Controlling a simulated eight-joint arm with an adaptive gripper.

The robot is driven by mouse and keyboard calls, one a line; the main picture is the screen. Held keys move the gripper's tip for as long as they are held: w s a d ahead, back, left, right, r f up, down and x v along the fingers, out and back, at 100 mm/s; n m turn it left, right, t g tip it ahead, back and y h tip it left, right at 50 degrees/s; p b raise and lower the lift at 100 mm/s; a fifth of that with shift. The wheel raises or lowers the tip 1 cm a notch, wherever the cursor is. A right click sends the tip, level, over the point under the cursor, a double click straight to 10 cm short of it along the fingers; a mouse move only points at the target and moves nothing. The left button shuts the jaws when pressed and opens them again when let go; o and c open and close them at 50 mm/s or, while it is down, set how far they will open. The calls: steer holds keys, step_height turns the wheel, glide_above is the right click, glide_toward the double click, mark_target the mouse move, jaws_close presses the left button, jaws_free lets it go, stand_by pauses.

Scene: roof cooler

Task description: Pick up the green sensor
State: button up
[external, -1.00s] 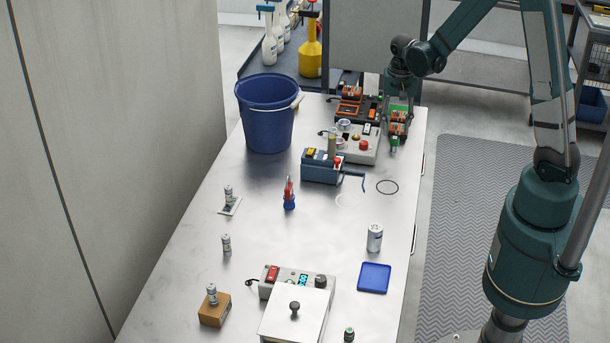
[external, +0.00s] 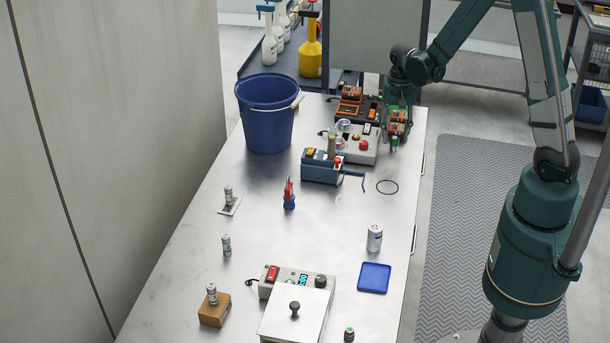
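A green block-like part with orange on it (external: 397,127), possibly the green sensor, is at the far right end of the metal table. My gripper (external: 398,104) is right above it, at the end of the dark green arm, pointing down. It overlaps the part in the picture, so I cannot tell whether they touch. The fingers are too small and covered to show whether they are open or shut. A small dark item with a green top (external: 349,334) stands at the near edge of the table.
Left of my gripper are a dark tray with orange parts (external: 352,106) and a grey control box (external: 360,147). A blue clamp-like device (external: 322,166) and blue bucket (external: 267,115) are also near.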

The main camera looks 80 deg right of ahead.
mark_target(395, 138)
steer(key=shift+f, duration=1.7)
steer(key=shift+c, duration=0.7)
steer(key=c, duration=0.9)
